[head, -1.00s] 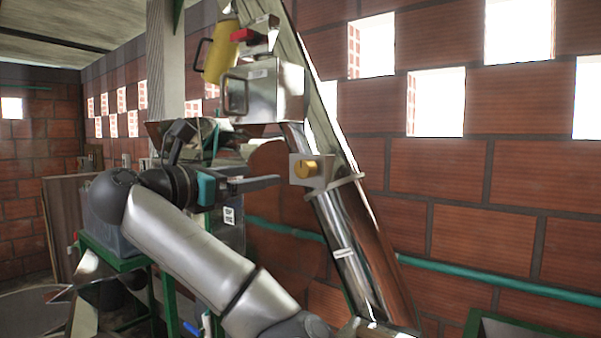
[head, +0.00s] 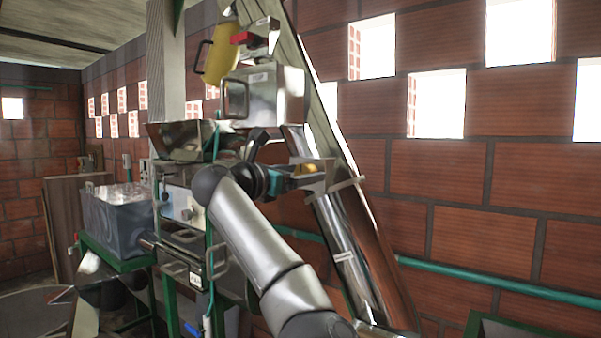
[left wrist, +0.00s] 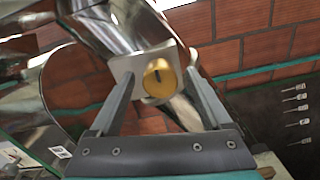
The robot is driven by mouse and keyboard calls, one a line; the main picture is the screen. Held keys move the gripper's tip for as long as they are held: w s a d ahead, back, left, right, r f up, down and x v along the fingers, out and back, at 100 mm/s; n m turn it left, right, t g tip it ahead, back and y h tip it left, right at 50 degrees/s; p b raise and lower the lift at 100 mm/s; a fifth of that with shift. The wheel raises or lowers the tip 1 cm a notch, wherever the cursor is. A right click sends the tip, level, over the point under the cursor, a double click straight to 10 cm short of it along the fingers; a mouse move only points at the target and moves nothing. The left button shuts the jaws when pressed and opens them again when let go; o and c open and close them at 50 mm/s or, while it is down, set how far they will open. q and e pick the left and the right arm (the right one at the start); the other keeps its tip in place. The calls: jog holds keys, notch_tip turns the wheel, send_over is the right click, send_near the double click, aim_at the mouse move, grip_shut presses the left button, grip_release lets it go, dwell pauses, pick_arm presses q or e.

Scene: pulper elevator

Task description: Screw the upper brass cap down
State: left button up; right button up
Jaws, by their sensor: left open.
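The brass cap (left wrist: 160,77) is round and yellow with a dark slot, on a square metal plate (left wrist: 124,66) on the inclined steel tube. In the left wrist view it lies between the two open fingers of my left gripper (left wrist: 157,92), near their tips, with gaps on both sides. In the head view my left gripper (head: 304,175) is at the plate, and the cap (head: 306,169) is partly hidden by a finger. I cannot tell whether a finger touches it. My right gripper is not in view.
The steel tube (head: 345,245) slopes up along the brick wall. A metal box (head: 275,95) and a yellow jug (head: 220,55) are above the gripper. A machine with a grey tub (head: 118,220) stands to the left. A green pipe (head: 480,274) runs along the wall.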

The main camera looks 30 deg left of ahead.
pick_arm(q)
grip_shut()
dwell(0.8)
